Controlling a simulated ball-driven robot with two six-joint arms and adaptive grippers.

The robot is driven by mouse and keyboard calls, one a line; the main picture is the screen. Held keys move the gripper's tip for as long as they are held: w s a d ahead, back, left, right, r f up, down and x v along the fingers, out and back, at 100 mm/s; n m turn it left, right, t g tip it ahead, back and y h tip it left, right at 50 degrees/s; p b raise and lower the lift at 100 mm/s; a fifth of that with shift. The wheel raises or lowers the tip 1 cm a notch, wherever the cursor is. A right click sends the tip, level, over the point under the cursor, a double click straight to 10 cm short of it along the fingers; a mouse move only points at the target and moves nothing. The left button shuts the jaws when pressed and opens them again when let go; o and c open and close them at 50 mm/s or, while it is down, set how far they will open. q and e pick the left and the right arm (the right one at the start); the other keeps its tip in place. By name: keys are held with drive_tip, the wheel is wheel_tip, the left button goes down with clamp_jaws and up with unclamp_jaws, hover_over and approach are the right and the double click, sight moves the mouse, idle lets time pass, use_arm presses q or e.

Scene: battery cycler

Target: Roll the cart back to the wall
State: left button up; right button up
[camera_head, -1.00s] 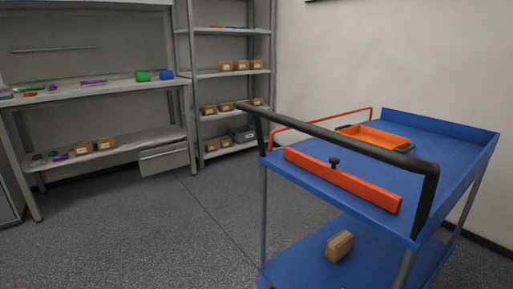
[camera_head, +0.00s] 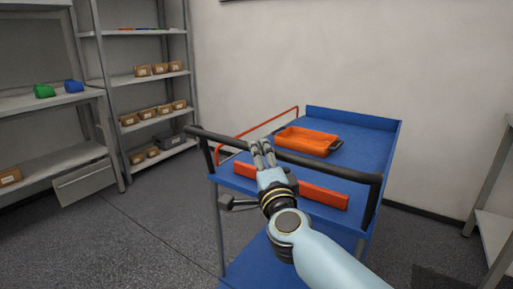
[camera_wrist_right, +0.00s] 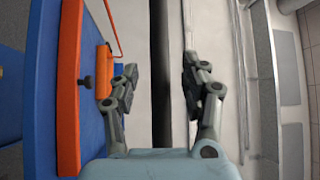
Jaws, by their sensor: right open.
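The blue cart (camera_head: 366,146) stands in the centre right of the head view, with a black push handle (camera_head: 331,166) across its near end. My right gripper (camera_head: 262,148) is at this handle, left of its middle. In the right wrist view the gripper (camera_wrist_right: 160,75) is open and the black handle bar (camera_wrist_right: 162,110) runs between its two fingers, with gaps on both sides. The left gripper is not in view.
An orange tray (camera_head: 306,142) rests on the cart's top. A bare wall (camera_head: 290,60) is behind the cart. Shelves (camera_head: 135,77) and a workbench (camera_head: 40,165) stand at the left, and a grey table (camera_head: 493,240) at the right. The floor (camera_head: 150,225) at the left is clear.

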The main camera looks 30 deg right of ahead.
drive_tip(key=shift+x, duration=1.85)
clamp_jaws()
